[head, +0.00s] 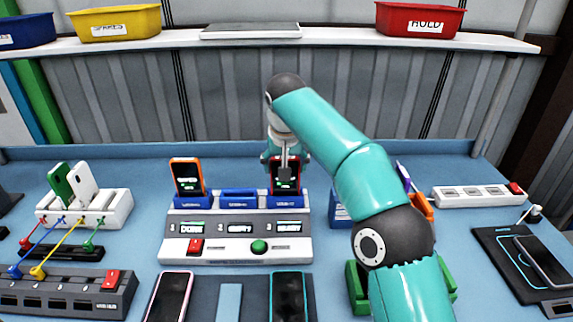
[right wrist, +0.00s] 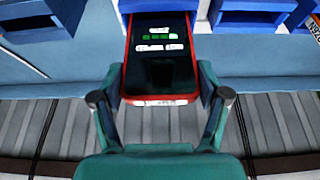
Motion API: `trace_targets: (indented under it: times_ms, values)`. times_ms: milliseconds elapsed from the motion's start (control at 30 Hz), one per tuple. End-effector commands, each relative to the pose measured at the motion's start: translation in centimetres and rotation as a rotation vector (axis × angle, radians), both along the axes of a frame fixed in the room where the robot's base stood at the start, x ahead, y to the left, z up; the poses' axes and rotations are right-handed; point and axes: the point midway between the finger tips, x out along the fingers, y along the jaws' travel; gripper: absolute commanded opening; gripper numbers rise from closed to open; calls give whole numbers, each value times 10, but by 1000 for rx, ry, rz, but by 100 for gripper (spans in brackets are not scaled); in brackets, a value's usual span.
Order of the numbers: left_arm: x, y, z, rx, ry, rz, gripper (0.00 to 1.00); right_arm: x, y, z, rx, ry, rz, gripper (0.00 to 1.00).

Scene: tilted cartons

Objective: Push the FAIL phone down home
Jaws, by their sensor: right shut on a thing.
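A red-cased phone (head: 285,176) with a dark screen stands in the right blue slot of the white test dock (head: 290,250). My right gripper (head: 285,160) comes from above and is shut on this phone. In the right wrist view, the phone (right wrist: 160,70) sits between the two fingers of the gripper (right wrist: 162,88), and its far end meets the blue holder (right wrist: 140,5). I cannot tell how deep it sits. An orange-cased phone (head: 187,176) stands in the left slot; the middle slot (head: 239,198) is empty. I cannot read FAIL on either screen. My left gripper is not in view.
Phones lie in front of the dock, one pink-edged (head: 170,298), one teal (head: 289,296). Yellow (head: 115,22) and red (head: 420,18) bins sit on the shelf.

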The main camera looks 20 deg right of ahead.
Motion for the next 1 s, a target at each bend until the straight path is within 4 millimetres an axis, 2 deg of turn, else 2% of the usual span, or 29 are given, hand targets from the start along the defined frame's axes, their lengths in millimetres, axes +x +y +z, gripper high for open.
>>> trace_targets:
  times_ms: [133, 167, 300, 733, 867, 1000]
  values:
    - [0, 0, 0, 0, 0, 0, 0, 0, 0, -2, 0, 4, 1, 38]
    - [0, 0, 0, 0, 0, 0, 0, 0, 0, -2, 0, 4, 1, 78]
    - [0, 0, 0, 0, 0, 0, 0, 0, 0, -1, 0, 3, 1, 100]
    - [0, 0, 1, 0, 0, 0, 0, -2, 1, 4, 0, 0, 0, 100]
    - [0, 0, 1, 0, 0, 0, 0, -7, 3, 19, 0, -2, 0, 100]
    - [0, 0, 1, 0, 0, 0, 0, -16, 6, 41, 1, -3, 1, 100]
